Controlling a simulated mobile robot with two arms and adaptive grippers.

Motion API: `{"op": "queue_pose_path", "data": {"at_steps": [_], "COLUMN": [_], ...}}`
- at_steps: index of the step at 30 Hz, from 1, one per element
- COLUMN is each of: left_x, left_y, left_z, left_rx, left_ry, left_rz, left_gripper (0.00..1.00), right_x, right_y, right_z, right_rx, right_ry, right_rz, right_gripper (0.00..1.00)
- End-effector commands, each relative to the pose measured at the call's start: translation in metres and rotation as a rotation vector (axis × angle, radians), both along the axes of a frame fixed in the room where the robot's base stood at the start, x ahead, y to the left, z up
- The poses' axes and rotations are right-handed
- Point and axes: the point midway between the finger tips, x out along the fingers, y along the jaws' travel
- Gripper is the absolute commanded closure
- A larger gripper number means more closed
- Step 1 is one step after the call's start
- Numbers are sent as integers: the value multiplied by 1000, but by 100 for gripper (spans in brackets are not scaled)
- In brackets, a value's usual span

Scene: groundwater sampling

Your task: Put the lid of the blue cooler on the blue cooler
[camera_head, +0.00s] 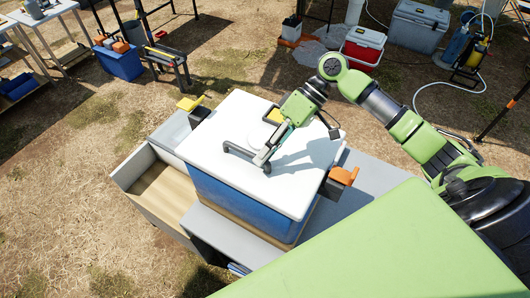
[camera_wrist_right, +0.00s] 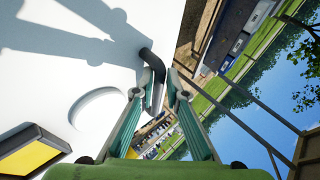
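The blue cooler (camera_head: 238,198) stands on a grey surface in the middle of the head view. Its white lid (camera_head: 222,128) lies over its top and looks roughly lined up with the walls; whether it is fully seated I cannot tell. A dark bar handle (camera_head: 245,158) rises from the lid. My right gripper (camera_head: 262,162) is at one end of this handle. In the right wrist view its fingers (camera_wrist_right: 163,92) close around the dark handle (camera_wrist_right: 152,62), with the white lid (camera_wrist_right: 60,85) beside them. My left gripper is not in view.
A black and yellow piece (camera_head: 190,103) and a black and orange piece (camera_head: 342,176) sit at the cooler's sides. An open drawer-like box (camera_head: 130,172) lies at left. A red cooler (camera_head: 363,46) and a grey cooler (camera_head: 418,25) stand behind on the grass.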

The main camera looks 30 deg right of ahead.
Motion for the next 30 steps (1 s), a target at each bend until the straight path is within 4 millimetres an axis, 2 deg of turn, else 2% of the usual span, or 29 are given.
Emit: {"op": "queue_pose_path", "data": {"at_steps": [14, 17, 30], "left_x": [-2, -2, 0], "left_y": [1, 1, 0], "left_z": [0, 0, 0], "left_rx": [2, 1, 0], "left_ry": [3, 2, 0], "left_rz": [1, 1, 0], "left_gripper": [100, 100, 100], "right_x": [1, 2, 9], "right_y": [-4, -14, -76], "right_z": [3, 12, 71], "right_rx": [-2, -2, -1], "right_ry": [1, 0, -1], "right_rz": [-2, -3, -3], "right_gripper": [70, 70, 70]}}
